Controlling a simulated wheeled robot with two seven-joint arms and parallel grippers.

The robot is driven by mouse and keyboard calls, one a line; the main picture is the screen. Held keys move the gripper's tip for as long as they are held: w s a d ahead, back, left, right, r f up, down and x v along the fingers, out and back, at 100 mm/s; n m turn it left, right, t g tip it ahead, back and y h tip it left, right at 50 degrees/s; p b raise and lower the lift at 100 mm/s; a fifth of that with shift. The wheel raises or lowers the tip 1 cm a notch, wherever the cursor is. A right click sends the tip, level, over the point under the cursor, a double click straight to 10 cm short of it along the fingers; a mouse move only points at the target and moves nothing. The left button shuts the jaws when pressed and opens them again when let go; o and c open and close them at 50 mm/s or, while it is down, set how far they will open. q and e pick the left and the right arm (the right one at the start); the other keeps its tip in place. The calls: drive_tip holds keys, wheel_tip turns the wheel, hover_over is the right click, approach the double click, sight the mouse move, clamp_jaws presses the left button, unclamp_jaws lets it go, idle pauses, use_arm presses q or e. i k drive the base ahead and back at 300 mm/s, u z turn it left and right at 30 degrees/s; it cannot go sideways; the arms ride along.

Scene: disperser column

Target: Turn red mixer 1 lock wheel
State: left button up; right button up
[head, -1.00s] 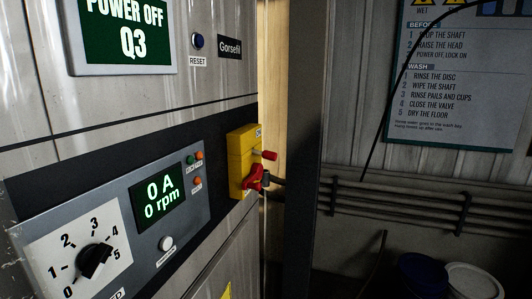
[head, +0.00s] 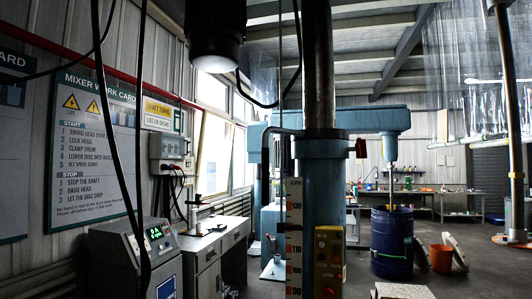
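A blue mixer column (head: 321,190) stands in the middle of the head view, with a dark shaft (head: 318,70) rising from its top. A small dark red part (head: 361,148) sticks out to the right of the column's upper collar. It may be the lock wheel seen edge-on, but it is too small to tell. A yellow control box (head: 328,250) is fixed low on the column, with a red knob (head: 328,292) at the bottom edge of the picture. Neither of my grippers is in view.
A grey cabinet with a lit display (head: 155,233) stands at the left, near a work card board (head: 95,130). A blue drum (head: 391,243) and an orange bucket (head: 441,258) stand on the floor at the right. Dark cables (head: 120,130) hang at the left front.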

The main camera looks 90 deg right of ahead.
sight(360, 148)
drive_tip(key=z, duration=3)
drive_tip(key=i, duration=1.9)
drive_tip(key=z, duration=0.45)
